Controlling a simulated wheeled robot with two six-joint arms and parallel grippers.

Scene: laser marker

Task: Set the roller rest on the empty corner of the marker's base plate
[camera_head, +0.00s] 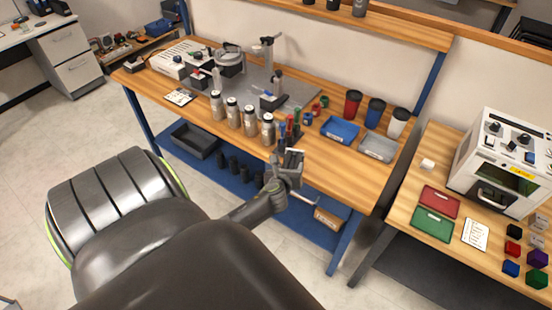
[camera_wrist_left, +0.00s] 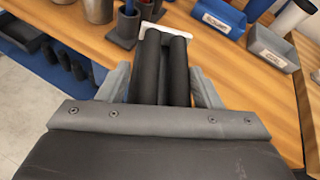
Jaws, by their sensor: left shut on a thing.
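My left gripper (camera_head: 287,172) is shut on the roller rest (camera_head: 294,154), near the front edge of the workbench. In the left wrist view the roller rest (camera_wrist_left: 165,68) shows as two dark parallel rollers with a pale end piece, between the gripper's fingers (camera_wrist_left: 162,88). The marker's grey base plate (camera_head: 300,93) lies farther back on the bench, apart from the roller rest. The marker's column (camera_head: 269,57) and a dark block (camera_head: 272,102) stand on the plate. Its far-left part is partly hidden by equipment. My right gripper is not in view.
Several steel bottles (camera_head: 233,112) and a holder with coloured pens (camera_head: 290,130) stand near the gripper. A blue tray (camera_head: 340,131), a grey tray (camera_head: 378,147) and several cups (camera_head: 375,110) are to the right. A shelf (camera_head: 370,22) runs along the back.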

